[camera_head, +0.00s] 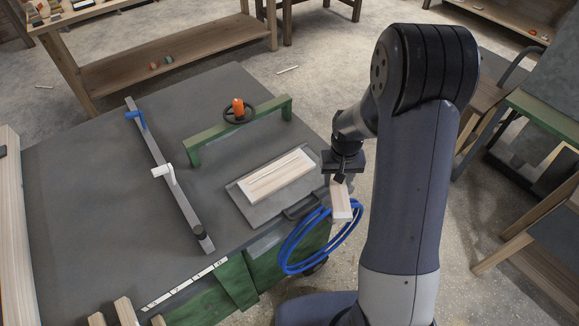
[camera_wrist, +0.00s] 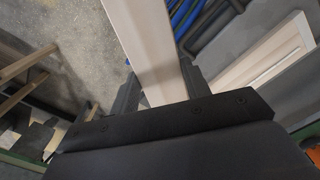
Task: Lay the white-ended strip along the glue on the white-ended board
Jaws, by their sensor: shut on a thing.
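My gripper (camera_head: 342,178) is shut on a pale wooden strip (camera_head: 341,200) with a white end, held in the air just right of the bench's edge. The strip also shows in the wrist view (camera_wrist: 147,45), running from between the fingers out of the top of the picture. The board (camera_head: 272,174) lies on a grey plate (camera_head: 243,203) on the bench, left of my gripper and apart from the strip.
The grey bench (camera_head: 90,180) bears a green bar (camera_head: 240,130) with an orange-topped handwheel (camera_head: 238,110) behind the board. A long clamp (camera_head: 168,175) lies to the left. A blue hose coil (camera_head: 300,245) hangs at the bench's edge below my gripper.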

